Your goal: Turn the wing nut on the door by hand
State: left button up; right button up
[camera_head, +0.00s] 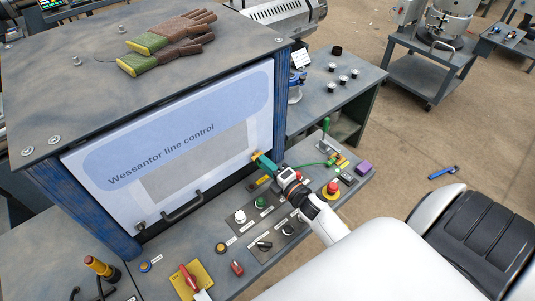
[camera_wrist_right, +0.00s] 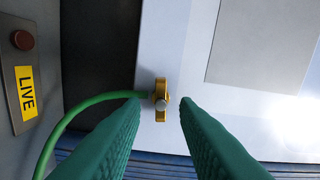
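The door (camera_head: 118,205) is a white panel with a blue label reading "Wessantor line control", and it looks closed on its cabinet. A brass-coloured wing nut (camera_wrist_right: 161,88) sits near the door's edge on a grey stud, its wings upright in the right wrist view. My right gripper (camera_head: 262,162), with green fingers, reaches the door's lower right corner. In the right wrist view its fingers (camera_wrist_right: 160,112) are open, one on each side of the wing nut, with visible gaps. In the head view the fingers partly hide the nut. My left gripper is not in view.
A green cable (camera_wrist_right: 72,112) runs to the nut area in the wrist view, near a "LIVE" label (camera_wrist_right: 26,93). Below my right arm, the panel carries knobs and a red button (camera_head: 332,188). A dark handle (camera_head: 183,207) is on the door. Gloves (camera_head: 165,45) lie on the cabinet.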

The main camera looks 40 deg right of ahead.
jog(key=shift+w, duration=0.1)
jog(key=shift+w, duration=0.9)
jog(key=shift+c, duration=0.2)
grip_shut()
jog(key=shift+c, duration=1.7)
grip_release()
jog(key=shift+r+m, duration=0.1)
jog(key=shift+m, duration=0.6)
jog(key=o, duration=0.4)
jog(key=shift+o, duration=0.2)
jog(key=shift+s, duration=0.1)
